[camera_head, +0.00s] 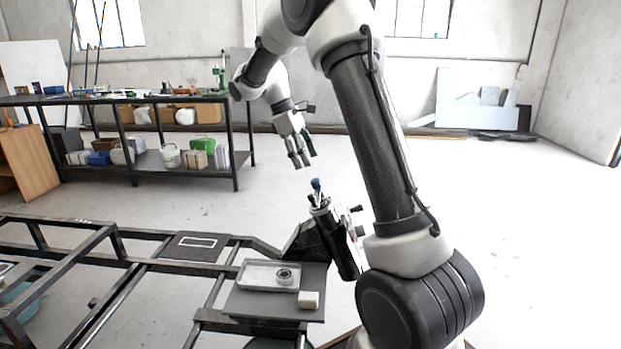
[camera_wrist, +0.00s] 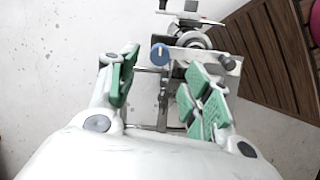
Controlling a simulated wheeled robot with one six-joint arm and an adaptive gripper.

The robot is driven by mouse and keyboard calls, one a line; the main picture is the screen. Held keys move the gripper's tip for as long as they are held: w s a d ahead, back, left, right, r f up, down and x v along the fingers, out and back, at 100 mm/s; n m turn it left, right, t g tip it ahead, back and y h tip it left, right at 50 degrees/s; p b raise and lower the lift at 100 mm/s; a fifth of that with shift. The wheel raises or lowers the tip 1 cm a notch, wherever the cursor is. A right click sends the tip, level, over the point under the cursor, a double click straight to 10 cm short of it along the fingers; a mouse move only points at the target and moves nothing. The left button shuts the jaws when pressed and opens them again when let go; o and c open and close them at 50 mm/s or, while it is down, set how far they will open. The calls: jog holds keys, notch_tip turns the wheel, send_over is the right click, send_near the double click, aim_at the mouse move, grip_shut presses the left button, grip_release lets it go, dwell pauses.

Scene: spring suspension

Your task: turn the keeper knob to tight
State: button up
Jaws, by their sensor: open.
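A round blue knob (camera_wrist: 160,53) with a pale line across its top shows in the wrist view, just beyond the fingertips. I take it for the keeper knob; its setting cannot be read. In the head view the blue knob (camera_head: 317,184) stands on top of the dark tilted suspension fixture (camera_head: 325,236). My gripper (camera_head: 301,158) hangs above and slightly left of the knob, apart from it. In the wrist view my gripper (camera_wrist: 163,88) has its green-padded fingers spread wide with nothing between them.
A metal tray (camera_head: 254,274) with a dark ring (camera_head: 284,277) in it lies on a grey plate left of the fixture, with a cream block (camera_head: 309,299) beside it. A black frame (camera_head: 130,265) spans the lower left. A loaded workbench (camera_head: 120,99) stands behind.

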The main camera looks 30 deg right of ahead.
aim_at(315, 180)
jog(key=x, duration=0.7)
jog(key=shift+s+f, duration=0.1)
jog(key=shift+f, duration=0.2)
jog(key=shift+d, duration=0.1)
jog(key=c, duration=1)
